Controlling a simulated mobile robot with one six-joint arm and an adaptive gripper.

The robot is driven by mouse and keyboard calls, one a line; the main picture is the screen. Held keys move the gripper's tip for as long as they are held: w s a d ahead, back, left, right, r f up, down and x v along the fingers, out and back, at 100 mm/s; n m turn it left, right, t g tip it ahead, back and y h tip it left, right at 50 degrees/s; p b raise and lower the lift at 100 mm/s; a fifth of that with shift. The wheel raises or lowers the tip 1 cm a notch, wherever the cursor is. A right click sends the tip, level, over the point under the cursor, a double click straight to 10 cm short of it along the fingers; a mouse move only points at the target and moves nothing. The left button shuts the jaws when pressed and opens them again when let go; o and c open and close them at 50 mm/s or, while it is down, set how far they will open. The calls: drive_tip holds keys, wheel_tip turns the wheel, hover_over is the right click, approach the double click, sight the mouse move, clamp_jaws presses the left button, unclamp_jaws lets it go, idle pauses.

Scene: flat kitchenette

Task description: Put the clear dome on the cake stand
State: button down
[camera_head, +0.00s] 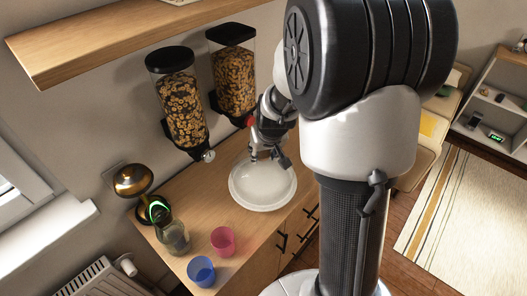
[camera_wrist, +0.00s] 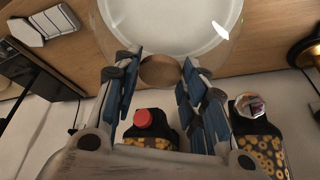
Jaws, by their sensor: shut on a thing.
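The white round cake stand (camera_head: 262,204) is on the wooden counter, below the cereal dispensers. Its white disc also shows in the wrist view (camera_wrist: 170,20). The clear dome is very faint. A glint on its wall (camera_wrist: 220,30) and its curved outline show around the white disc in the wrist view. Its round brown knob (camera_wrist: 160,70) lies between my blue-padded fingers. My gripper (camera_head: 265,155) is above the stand's back part and is shut on the dome's knob. I cannot tell whether the dome's rim touches the stand.
Two cereal dispensers (camera_head: 178,100) (camera_head: 235,80) hang on the wall close behind my gripper. A pink cup (camera_head: 223,241), a blue cup (camera_head: 201,271), a glass jar (camera_head: 174,238) and a brass lamp (camera_head: 133,180) stand to the left. A wooden shelf (camera_head: 110,35) is above.

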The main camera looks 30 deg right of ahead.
drive_tip(key=shift+f, duration=0.2)
drive_tip(key=c, duration=0.9)
unclamp_jaws()
